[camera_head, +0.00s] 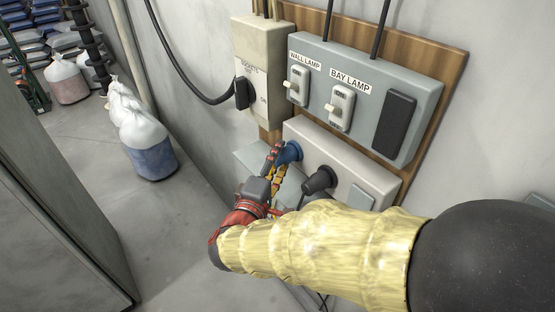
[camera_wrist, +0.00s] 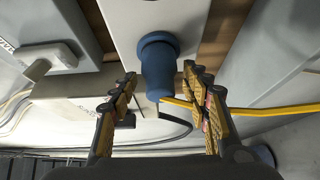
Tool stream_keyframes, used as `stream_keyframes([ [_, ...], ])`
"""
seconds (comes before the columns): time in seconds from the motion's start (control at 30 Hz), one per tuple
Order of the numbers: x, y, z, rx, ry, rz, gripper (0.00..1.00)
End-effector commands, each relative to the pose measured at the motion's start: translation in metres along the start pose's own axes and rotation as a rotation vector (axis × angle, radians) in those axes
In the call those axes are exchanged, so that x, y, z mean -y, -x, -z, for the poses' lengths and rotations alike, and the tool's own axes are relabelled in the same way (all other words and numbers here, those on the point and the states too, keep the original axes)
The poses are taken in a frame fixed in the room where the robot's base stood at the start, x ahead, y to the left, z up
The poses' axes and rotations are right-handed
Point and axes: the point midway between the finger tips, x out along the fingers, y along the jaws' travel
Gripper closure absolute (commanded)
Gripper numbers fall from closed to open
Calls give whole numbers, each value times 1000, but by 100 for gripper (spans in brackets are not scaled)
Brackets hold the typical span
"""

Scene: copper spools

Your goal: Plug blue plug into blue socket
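The blue plug (camera_head: 289,152) sits at the left end of the pale socket box (camera_head: 345,150) low on the wall. In the wrist view the blue plug (camera_wrist: 158,62) stands against the box's pale face (camera_wrist: 125,18), and the blue socket behind it is hidden. I cannot tell how deep the plug sits. My gripper (camera_head: 276,163) is right at the plug. In the wrist view my gripper (camera_wrist: 160,80) is open, with one finger on each side of the plug's near end and a small gap on both sides.
A black plug (camera_head: 318,181) sits in the same box, right of the blue one. Above are a grey lamp switch panel (camera_head: 365,80) and a beige box (camera_head: 262,50) with a black cable. A yellow cable (camera_wrist: 265,110) runs right in the wrist view. Bags (camera_head: 148,150) stand on the floor at left.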

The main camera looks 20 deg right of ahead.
Motion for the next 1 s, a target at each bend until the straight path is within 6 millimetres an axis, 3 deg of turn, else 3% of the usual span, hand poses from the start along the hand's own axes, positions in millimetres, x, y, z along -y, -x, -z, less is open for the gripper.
stream_keyframes([
  [0.47,0,4,0,-1,0,1,46],
  [1.0,0,83,2,-6,0,0,46],
])
